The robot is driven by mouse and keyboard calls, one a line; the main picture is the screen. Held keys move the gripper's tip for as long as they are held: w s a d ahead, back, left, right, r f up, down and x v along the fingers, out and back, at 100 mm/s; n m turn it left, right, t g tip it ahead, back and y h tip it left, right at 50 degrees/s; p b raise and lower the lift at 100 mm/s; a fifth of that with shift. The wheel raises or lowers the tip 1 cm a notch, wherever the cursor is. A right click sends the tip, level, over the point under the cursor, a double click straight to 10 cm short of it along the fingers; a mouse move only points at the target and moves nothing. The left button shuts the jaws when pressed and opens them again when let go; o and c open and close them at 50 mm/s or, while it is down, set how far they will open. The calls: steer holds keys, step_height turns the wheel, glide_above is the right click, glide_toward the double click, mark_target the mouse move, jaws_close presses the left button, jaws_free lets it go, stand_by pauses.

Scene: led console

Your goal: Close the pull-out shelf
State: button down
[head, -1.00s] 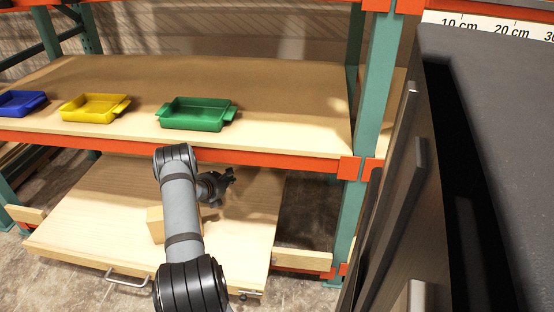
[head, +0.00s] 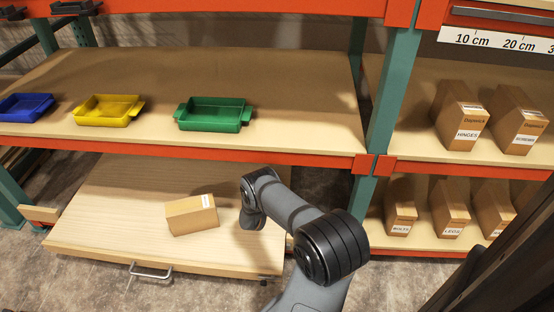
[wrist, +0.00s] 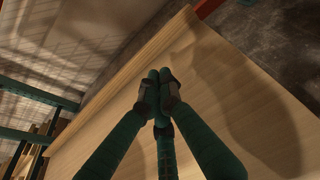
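The pull-out shelf (head: 110,215) is a light wooden board below the rack's orange beam. It stands out toward me, with a metal handle (head: 150,271) on its front edge. A small cardboard box (head: 192,215) lies on it. My arm reaches over the shelf's right side in the head view, and my gripper is hidden there behind the arm's end. In the wrist view my gripper (wrist: 160,92) shows its dark green fingers with tips drawn together and nothing visible between them. Pale wood (wrist: 235,115) lies behind them; contact cannot be told.
Blue (head: 25,106), yellow (head: 108,110) and green (head: 215,114) trays stand on the fixed shelf above. A teal rack post (head: 385,100) stands right of the pull-out shelf. Labelled boxes (head: 459,115) fill the right bay. A dark cabinet (head: 500,250) is at the lower right.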

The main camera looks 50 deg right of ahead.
steer(key=b+x, duration=1.1)
steer(key=b, duration=0.1)
steer(key=shift+w+d, duration=0.2)
steer(key=shift+w+d+b, duration=0.3)
steer(key=shift+d+b, duration=0.2)
steer(key=shift+b, duration=0.2)
steer(key=shift+w+d+r, duration=0.15)
steer(key=shift+r, duration=0.05)
